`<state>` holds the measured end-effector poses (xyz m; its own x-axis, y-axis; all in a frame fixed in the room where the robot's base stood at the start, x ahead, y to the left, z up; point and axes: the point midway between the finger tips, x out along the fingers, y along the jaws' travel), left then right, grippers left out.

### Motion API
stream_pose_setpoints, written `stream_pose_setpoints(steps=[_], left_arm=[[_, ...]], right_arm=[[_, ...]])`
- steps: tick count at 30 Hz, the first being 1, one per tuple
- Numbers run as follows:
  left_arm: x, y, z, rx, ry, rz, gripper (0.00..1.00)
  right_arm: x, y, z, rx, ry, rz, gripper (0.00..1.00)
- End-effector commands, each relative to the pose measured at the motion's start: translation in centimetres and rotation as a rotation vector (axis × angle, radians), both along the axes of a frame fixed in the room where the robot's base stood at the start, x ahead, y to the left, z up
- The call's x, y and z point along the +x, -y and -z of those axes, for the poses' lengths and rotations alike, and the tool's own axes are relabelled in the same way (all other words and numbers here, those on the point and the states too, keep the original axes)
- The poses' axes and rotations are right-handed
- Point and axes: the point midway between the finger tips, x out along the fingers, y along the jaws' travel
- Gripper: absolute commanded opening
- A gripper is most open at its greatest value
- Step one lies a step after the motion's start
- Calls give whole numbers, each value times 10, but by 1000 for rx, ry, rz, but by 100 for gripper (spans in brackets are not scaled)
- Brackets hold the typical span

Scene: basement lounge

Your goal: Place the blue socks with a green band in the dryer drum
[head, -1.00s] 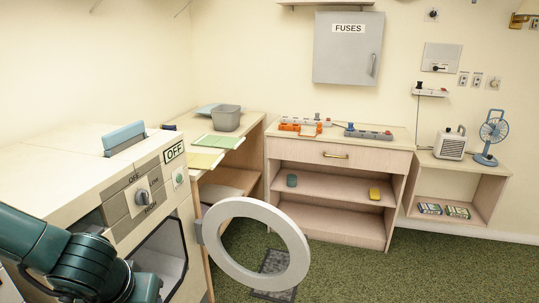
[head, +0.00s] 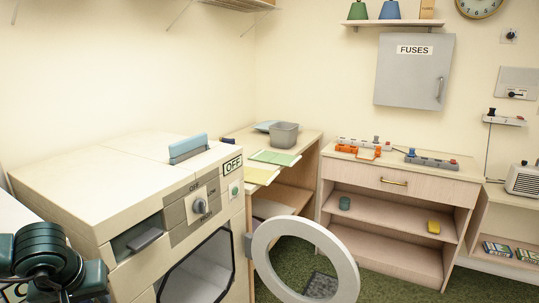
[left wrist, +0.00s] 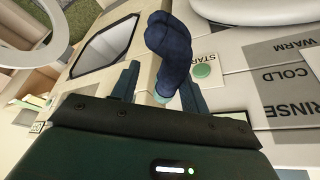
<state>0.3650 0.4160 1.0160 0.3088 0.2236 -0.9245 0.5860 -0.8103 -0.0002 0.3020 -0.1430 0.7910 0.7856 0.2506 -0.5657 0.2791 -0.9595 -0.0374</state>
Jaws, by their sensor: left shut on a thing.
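My left gripper (left wrist: 160,88) is shut on the blue socks (left wrist: 172,50) in the left wrist view. The socks are a dark blue bundle standing out beyond the fingers, with a little green showing at the end between them. The dryer, a cream machine with an OFF sign, stands at left in the head view. The opening also shows in the left wrist view (left wrist: 105,45), apart from the socks. My right gripper is in no view.
A panel marked WARM, COLD and RINSE (left wrist: 285,77) and a START button (left wrist: 203,71) are close by the socks. A desk with a grey bin (head: 284,135) and a low cabinet (head: 390,215) stand behind. Green carpet (head: 376,287) is free beyond the door.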

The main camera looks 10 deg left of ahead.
Motion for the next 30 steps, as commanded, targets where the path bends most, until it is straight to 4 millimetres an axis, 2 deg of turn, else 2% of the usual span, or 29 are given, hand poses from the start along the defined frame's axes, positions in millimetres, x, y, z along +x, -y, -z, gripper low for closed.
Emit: stream_pose_setpoints(steps=[5,10,15,19,24,30], left_arm=[[3,34,20,-9,10,41,22],[12,86,34,-6,12,157,22],[23,147,35,0,12,336,22],[28,185,29,2,11,472,22],[30,214,23,3,5,592,22],[30,222,20,1,1,630,22]], right_arm=[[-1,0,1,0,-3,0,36],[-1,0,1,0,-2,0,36],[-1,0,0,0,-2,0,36],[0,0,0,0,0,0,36],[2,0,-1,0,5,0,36],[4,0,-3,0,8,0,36]])
